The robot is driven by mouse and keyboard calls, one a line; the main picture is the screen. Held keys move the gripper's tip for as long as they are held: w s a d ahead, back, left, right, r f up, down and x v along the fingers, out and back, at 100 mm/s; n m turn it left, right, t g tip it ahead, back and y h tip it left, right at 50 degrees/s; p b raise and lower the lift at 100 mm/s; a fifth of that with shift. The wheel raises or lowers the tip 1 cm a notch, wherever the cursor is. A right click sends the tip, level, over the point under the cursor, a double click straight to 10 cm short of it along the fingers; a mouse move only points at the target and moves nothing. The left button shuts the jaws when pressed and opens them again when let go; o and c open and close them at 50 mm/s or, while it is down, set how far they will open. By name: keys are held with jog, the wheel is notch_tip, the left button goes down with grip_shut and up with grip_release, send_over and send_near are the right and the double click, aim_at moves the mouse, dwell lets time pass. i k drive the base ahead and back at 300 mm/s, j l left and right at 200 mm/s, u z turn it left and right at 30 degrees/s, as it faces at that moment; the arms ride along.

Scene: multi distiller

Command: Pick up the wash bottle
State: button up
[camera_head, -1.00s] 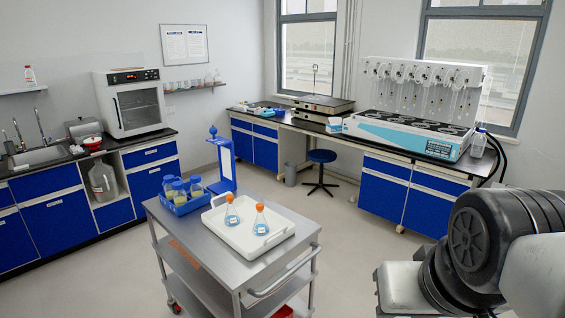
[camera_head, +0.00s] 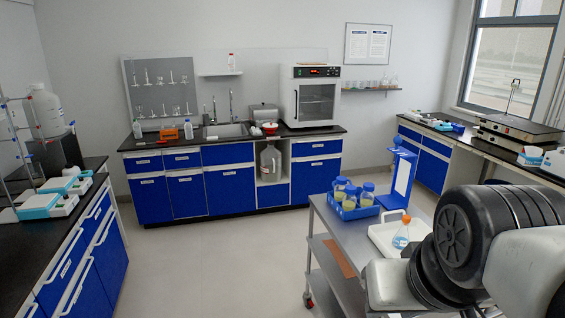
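Several small bottles could be the wash bottle, and they are too small to tell apart surely. A white bottle with a red top (camera_head: 231,62) stands upright on the wall shelf above the sink. Two small pale bottles stand on the back counter left of the sink: one at the far left (camera_head: 137,130), the other (camera_head: 188,130) beside an orange box. My gripper is not in view; only dark and pale links of my arm show at the lower right.
A steel cart (camera_head: 335,228) stands ahead on the right, with a blue rack of bottles (camera_head: 349,205) and a white tray (camera_head: 382,236) holding an orange-capped flask (camera_head: 401,238). The left bench (camera_head: 88,200) bears equipment. The floor (camera_head: 215,265) between is clear.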

aim_at(188, 127)
jog(key=i+j+u, duration=0.3)
jog(key=i+u, duration=0.15)
jog(key=i, duration=0.15)
jog(key=i+j+u, duration=0.1)
jog(key=i+u, duration=0.35)
jog(key=i, duration=1.3)
jog(key=i+u, duration=0.1)
jog(key=i, duration=1)
jog(key=i+l, duration=0.15)
jog(key=i, duration=1)
jog(key=i+l, duration=0.1)
jog(key=i, duration=1.05)
jog(key=j+u, duration=0.05)
